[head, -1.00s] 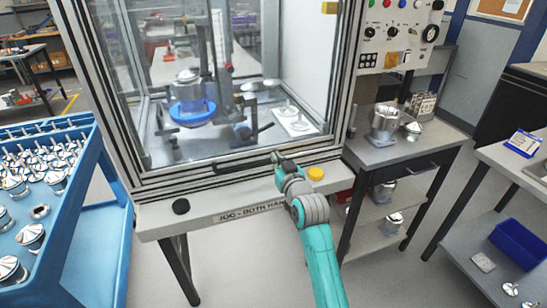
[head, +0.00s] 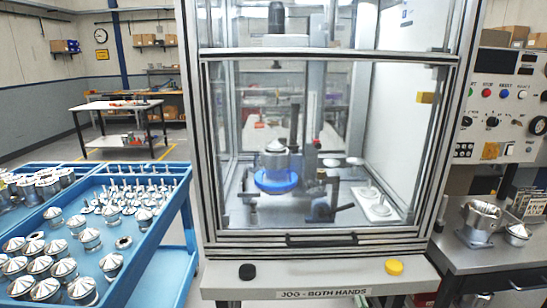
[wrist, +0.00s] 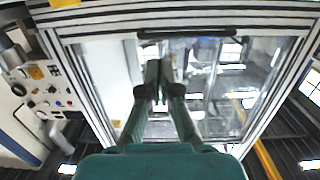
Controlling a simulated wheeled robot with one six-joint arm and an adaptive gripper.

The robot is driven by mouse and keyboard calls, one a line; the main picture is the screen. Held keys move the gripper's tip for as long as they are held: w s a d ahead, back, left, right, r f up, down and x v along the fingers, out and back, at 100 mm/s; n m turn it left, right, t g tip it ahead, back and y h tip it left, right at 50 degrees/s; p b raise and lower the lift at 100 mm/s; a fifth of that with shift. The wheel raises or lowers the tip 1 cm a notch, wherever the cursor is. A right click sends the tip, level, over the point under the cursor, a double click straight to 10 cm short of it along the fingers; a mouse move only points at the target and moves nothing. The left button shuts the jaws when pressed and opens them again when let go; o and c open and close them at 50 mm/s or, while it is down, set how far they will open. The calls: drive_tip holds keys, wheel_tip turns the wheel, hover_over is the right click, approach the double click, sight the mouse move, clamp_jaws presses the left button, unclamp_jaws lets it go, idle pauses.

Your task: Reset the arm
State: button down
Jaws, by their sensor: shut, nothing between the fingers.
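My gripper (wrist: 159,70) shows in the wrist view with its two dark-tipped fingers together and nothing between them. It is in front of the glazed door of the machine cabinet (wrist: 95,75). The door's dark handle bar (wrist: 187,32) lies beyond the fingertips near the top of that view, and I see no grip on it. In the head view the cabinet door is closed, with its handle (head: 322,240) along the lower rail. My arm and gripper are not in the head view.
Inside the cabinet a metal housing sits on a blue fixture (head: 277,181). A blue parts cart (head: 150,262) stands at left. A bench (head: 505,262) and control panel (head: 500,95) stand at right. Black (head: 247,271) and yellow (head: 394,267) buttons sit on the front ledge.

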drive_tip(key=s+a+f, duration=0.1)
drive_tip(key=s+f, duration=0.3)
drive_tip(key=s, duration=0.4)
drive_tip(key=s+a+f+g, duration=0.1)
drive_tip(key=s+f, duration=0.2)
drive_tip(key=s, duration=0.5)
drive_tip(key=s+a+f, duration=0.1)
drive_tip(key=s+f, duration=0.3)
drive_tip(key=s, duration=0.3)
drive_tip(key=s+r, duration=0.2)
drive_tip(key=s, duration=0.9)
drive_tip(key=s+a+r+g, duration=0.1)
drive_tip(key=s+r, duration=0.2)
drive_tip(key=s, duration=0.9)
drive_tip(key=shift+s+r, duration=0.15)
drive_tip(key=shift+s, duration=0.15)
